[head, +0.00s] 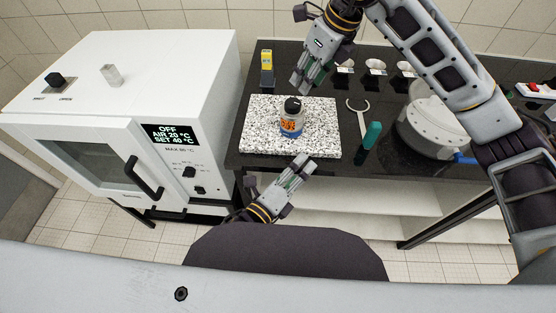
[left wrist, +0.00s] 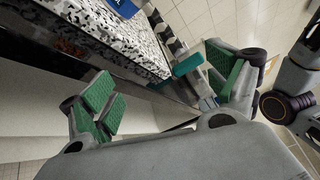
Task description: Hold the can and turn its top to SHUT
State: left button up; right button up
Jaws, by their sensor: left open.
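The can (head: 291,124), with an orange and blue label, stands upright on a speckled stone slab (head: 255,140). Its black top (head: 293,105) faces up; the marks on it are too small to read. A blue piece (left wrist: 122,5), which looks like the can's lower part, shows at the top edge of the left wrist view. My left gripper (head: 305,167) is open and empty at the slab's front edge, in front of and below the can. It also shows in the left wrist view (left wrist: 170,95). My right gripper (head: 306,84) looks open and empty above and behind the can, apart from it.
A white oven (head: 130,80) stands left of the slab. A yellow-topped device (head: 266,62) is behind it. The black countertop ends near my left gripper.

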pick_arm(q)
notch_tip(320, 180, up, 3)
jog(key=d+m, duration=0.1)
jog(key=m, duration=0.2)
jog(key=m+t+y, duration=0.3)
jog(key=m+y, duration=0.3)
jog(key=m, duration=0.1)
send_near(289, 129)
jog(key=shift+s+a, duration=0.25)
jog(key=shift+s, duration=0.55)
jog(key=shift+w+d, duration=0.45)
jog(key=shift+w, duration=1.8)
jog(key=shift+w+d, duration=0.5)
jog(key=shift+w, duration=1.8)
jog(key=shift+w+d, duration=0.45)
jog(key=shift+w, duration=1.8)
